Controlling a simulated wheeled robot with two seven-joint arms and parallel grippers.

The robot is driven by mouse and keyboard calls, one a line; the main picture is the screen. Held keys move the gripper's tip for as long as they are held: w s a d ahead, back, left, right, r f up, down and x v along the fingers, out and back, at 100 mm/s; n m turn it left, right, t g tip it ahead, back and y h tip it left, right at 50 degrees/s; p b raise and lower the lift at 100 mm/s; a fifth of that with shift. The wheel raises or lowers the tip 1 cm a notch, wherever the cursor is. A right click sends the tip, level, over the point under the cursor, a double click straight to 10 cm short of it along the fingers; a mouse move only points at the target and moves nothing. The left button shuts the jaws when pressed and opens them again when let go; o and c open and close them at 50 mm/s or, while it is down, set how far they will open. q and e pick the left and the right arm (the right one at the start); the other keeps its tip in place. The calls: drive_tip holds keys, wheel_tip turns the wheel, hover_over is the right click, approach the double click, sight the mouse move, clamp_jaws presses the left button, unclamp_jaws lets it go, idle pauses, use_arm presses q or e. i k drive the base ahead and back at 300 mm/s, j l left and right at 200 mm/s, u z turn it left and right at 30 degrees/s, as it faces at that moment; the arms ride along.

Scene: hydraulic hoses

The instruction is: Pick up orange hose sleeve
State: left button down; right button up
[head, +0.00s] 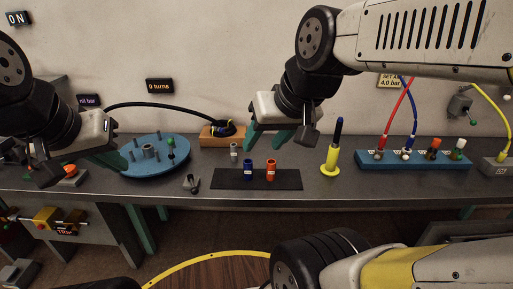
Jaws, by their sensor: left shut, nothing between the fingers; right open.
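The orange hose sleeve (270,170) stands upright on a dark mat (289,180) near the middle of the bench, with a small pale label on it. A blue sleeve (248,169) stands close to its left. My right gripper (266,147) is open and empty, with its teal fingers pointing down. In the head view it appears just above and behind the orange sleeve, with no visible contact. My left gripper (116,163) is shut and empty at the left, by the edge of the blue round plate.
The blue round plate (155,168) with pegs stands left. A small grey fitting (234,150) stands behind the mat. A yellow-based tool (331,161) stands right of it, then a blue rack (412,161) with coloured hoses.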

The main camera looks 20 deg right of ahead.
sight(271, 162)
drive_tip(key=l, duration=0.3)
drive_tip(key=k+l, duration=0.15)
drive_tip(key=l, duration=0.2)
drive_tip(key=l+u, duration=0.1)
drive_tip(key=l, duration=0.55)
